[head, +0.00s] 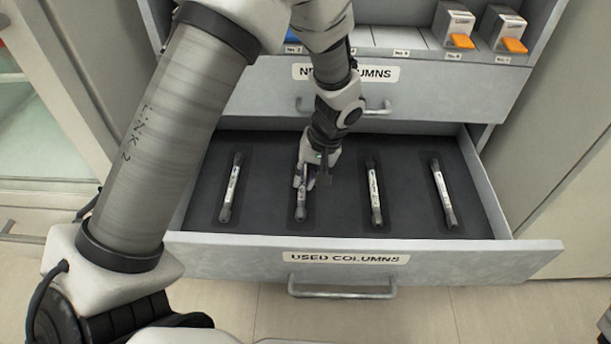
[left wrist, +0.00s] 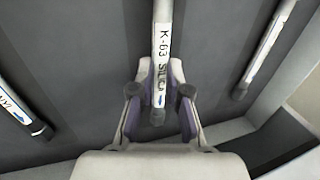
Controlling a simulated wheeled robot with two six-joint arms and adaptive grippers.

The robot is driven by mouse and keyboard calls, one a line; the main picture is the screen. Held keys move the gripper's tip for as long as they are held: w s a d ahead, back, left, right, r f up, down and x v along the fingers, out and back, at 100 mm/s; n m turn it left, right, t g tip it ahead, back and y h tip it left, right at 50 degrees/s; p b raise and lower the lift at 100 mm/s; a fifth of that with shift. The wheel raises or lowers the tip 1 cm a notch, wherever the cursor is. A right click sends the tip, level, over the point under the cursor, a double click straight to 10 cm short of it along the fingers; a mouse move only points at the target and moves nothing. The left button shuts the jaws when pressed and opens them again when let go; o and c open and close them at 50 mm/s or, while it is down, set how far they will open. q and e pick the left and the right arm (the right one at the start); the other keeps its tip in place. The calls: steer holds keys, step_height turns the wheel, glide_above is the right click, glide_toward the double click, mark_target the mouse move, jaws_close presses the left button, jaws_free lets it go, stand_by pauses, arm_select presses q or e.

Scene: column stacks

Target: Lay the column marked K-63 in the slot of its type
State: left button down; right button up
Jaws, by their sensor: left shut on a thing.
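The column marked K-63 SILICA (left wrist: 162,45) is a slim white-labelled rod with a blue arrow and grey ends. It is between the fingers of my left gripper (left wrist: 158,98), which is shut on it. In the head view the column (head: 301,204) is at the second place from the left in the open drawer labelled USED COLUMNS (head: 345,257), with my left gripper (head: 311,176) over its far part. I cannot tell whether it rests in the slot or is just above it. My right gripper is not in view.
Other columns lie in the drawer's dark insert: one to the left (head: 231,188) and two to the right (head: 374,193) (head: 443,193). Above is a closed drawer (head: 450,88), under a shelf with orange-tabbed boxes (head: 455,22). Dark insert shows between the columns.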

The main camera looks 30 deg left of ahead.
arm_select(q)
steer(key=shift+f, duration=0.45)
steer(key=c, duration=1.1)
jaws_free()
steer(key=shift+o, duration=0.2)
